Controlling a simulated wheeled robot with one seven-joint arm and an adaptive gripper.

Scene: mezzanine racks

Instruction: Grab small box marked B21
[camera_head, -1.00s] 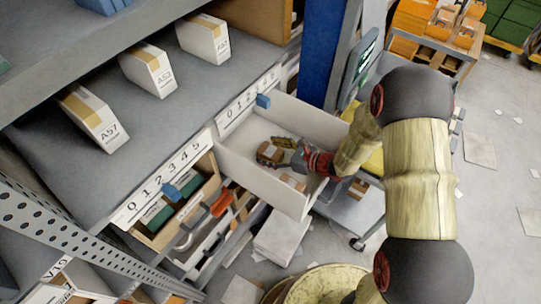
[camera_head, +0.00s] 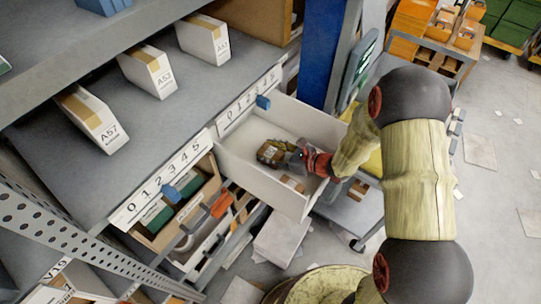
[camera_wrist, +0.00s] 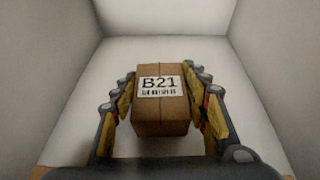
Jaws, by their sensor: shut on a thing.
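The small brown box marked B21 (camera_wrist: 160,112) sits between the two fingers of my gripper (camera_wrist: 163,105) in the wrist view. Its white label with B21 faces the camera. The fingers are shut on its left and right sides. In the head view the box (camera_head: 269,153) is inside the open white drawer (camera_head: 262,178), with my gripper (camera_head: 277,153) at it. Whether the box touches the drawer floor cannot be told.
The drawer walls stand around my gripper. A shelf above left holds white boxes such as A57 (camera_head: 92,120). A blue post (camera_head: 325,52) rises behind the drawer.

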